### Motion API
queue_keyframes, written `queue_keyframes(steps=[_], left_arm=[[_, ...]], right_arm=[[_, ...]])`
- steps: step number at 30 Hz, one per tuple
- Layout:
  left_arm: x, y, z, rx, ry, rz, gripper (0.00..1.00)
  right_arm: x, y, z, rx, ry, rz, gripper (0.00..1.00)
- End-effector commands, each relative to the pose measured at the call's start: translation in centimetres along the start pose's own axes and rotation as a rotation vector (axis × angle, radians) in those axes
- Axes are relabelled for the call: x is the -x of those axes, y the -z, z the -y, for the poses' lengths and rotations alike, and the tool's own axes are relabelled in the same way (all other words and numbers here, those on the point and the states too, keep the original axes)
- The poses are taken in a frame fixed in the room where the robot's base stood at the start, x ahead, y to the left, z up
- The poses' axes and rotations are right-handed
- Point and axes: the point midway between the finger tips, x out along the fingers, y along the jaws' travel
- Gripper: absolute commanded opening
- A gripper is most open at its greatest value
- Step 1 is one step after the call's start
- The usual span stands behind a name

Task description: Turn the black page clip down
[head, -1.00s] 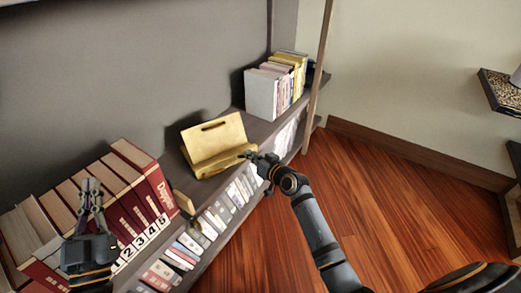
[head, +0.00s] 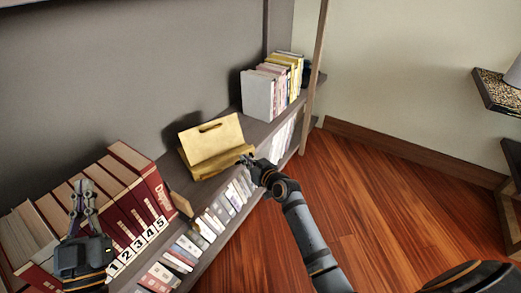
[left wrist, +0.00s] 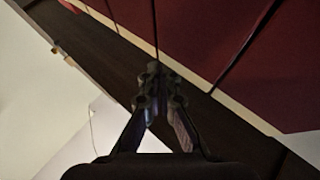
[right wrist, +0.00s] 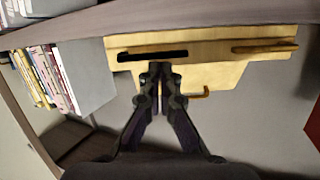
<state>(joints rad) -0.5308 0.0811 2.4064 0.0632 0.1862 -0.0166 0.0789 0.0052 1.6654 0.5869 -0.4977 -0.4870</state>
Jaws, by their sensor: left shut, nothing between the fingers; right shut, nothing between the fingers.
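A yellow book stand (head: 205,146) stands on the shelf in the head view, its slotted back panel leaning. The black page clip (right wrist: 150,56) shows in the right wrist view as a dark bar lying along the stand's ledge (right wrist: 205,44). A matching yellow clip (right wrist: 265,47) lies to its right. My right gripper (head: 242,160) is shut and empty at the stand's right front. My left gripper (head: 83,184) is shut and empty before the red books.
Large red numbered books (head: 125,190) stand left of the stand. White and yellow books (head: 272,86) stand at the shelf's far end. A lower shelf holds smaller books (head: 205,228). A wooden post (head: 316,80) rises at the shelf's end. Open floor (head: 370,200) lies to the right.

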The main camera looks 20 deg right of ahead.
Motion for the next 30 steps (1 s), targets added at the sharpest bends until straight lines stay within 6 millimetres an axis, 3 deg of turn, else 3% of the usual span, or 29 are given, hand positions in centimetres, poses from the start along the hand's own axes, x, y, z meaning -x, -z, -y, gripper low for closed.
queue_keyframes(steps=[10,21,25,30], left_arm=[[0.1,-0.2,0.0,-0.001,-0.002,0.005,0.0],[0.1,-0.2,0.0,0.0,-0.001,0.006,0.0],[0.1,-0.2,0.0,0.0,-0.001,0.006,0.0],[0.1,-0.2,0.0,0.0,-0.001,0.006,0.0]], right_arm=[[0.8,0.0,0.0,0.0,0.0,0.0,0.0],[9.2,-0.1,0.0,0.005,0.001,0.002,0.0],[11.1,-0.1,-0.1,0.003,-0.001,0.002,0.0],[12.0,-0.1,0.0,0.001,0.0,0.001,0.0]])
